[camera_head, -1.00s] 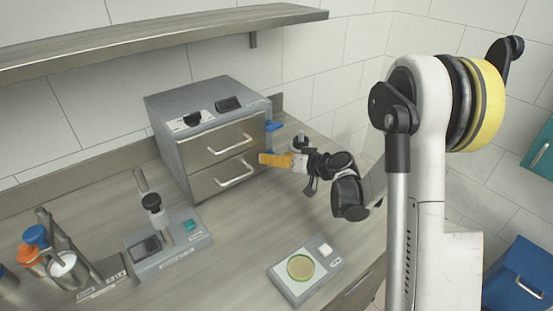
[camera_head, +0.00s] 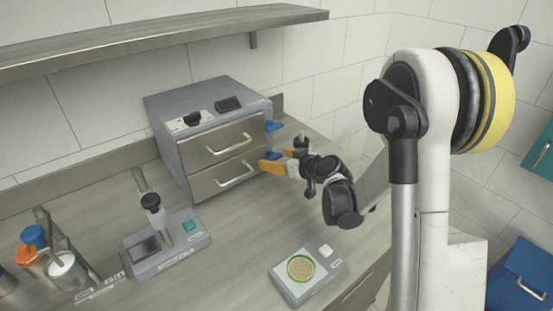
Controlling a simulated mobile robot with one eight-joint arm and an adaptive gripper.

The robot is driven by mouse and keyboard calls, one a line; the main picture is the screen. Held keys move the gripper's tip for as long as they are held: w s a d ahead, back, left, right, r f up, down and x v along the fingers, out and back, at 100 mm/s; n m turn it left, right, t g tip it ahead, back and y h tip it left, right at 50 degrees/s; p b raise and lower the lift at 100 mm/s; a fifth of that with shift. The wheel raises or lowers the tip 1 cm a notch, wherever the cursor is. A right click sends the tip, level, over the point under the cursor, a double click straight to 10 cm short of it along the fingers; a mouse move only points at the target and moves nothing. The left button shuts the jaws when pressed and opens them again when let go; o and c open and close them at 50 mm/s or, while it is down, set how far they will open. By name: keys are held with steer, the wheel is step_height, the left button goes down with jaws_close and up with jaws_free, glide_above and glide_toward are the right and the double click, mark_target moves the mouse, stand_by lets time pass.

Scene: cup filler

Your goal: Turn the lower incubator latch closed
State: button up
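The incubator is a grey box with two drawers (camera_head: 212,135) on the bench against the wall. Its upper blue latch (camera_head: 274,126) sticks out at the right edge beside the upper drawer. The lower blue latch (camera_head: 274,154) shows below it, partly hidden by my gripper.
A device with a green-rimmed dish (camera_head: 301,268) sits at the bench front. A device with a black-topped post (camera_head: 168,244) and a rack with capped containers (camera_head: 45,255) stand left. A shelf (camera_head: 160,40) hangs above. Bare bench lies between the devices.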

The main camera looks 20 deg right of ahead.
stand_by(0.3)
steer(key=v, duration=1.2)
steer(key=shift+s, duration=0.1)
steer(key=s+a+r+m+g+h, duration=0.1)
steer(key=s+a+r+g, duration=0.15)
steer(key=s, duration=0.25)
steer(key=s+a+r+m+g+h, duration=0.1)
steer(key=s+a, duration=0.3)
steer(key=s, duration=0.2)
steer(key=s+d+m+g+h, duration=0.2)
steer(key=s+h, duration=0.1)
steer(key=s, duration=0.9)
steer(key=shift+s+m, duration=0.25)
steer(key=shift+m, duration=0.05)
steer(key=shift+d+r, duration=0.1)
